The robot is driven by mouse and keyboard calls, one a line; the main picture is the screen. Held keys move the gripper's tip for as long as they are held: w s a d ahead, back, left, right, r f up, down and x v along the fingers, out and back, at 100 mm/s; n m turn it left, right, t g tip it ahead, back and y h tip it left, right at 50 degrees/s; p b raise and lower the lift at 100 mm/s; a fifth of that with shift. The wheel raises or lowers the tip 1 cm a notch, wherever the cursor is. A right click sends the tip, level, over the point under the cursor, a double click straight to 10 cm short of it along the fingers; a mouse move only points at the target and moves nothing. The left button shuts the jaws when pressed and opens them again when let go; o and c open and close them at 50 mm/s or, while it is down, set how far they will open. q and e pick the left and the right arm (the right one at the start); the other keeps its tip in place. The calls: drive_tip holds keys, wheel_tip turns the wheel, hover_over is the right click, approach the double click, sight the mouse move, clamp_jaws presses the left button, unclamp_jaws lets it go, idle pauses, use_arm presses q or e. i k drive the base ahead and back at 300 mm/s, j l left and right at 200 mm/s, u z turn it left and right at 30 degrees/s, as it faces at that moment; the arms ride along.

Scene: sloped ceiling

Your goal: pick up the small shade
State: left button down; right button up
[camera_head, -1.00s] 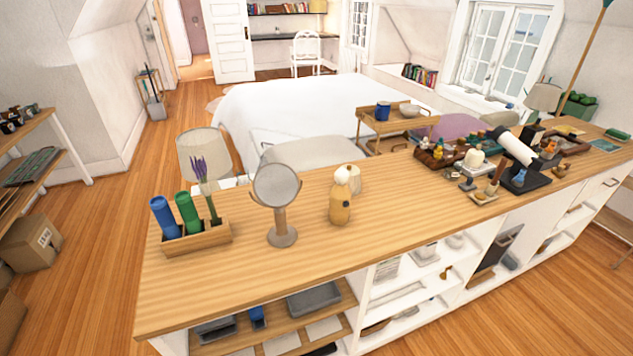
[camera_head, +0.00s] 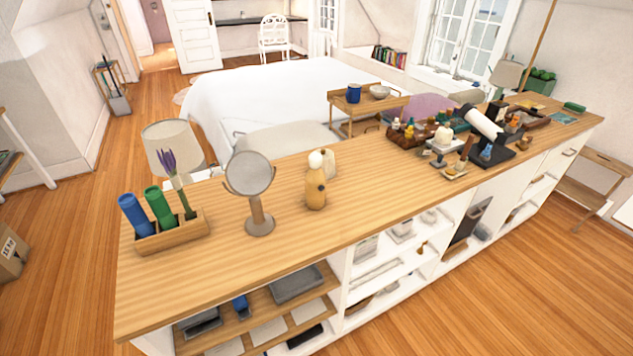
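Two pale lamp shades show in the head view. One cream shade (camera_head: 167,147) is at the left, behind the wooden planter box on the long counter, and a purple flower stands in front of it. The other, a smaller-looking beige shade (camera_head: 507,74), is at the far right beyond the counter, near the window. I cannot tell for certain which one is the small shade. Neither of my grippers is in view.
The wooden-topped counter (camera_head: 275,245) carries a planter box (camera_head: 170,235) with blue and green cylinders, a round mirror (camera_head: 249,173), a yellow bottle (camera_head: 315,192) and crowded items at the right. A bed (camera_head: 270,95) stands behind. Floor is clear at lower right.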

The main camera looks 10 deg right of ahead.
sight(327, 165)
drive_tip(key=i+l+u, duration=0.15)
drive_tip(key=l+u, duration=1.1)
drive_tip(key=l, duration=0.25)
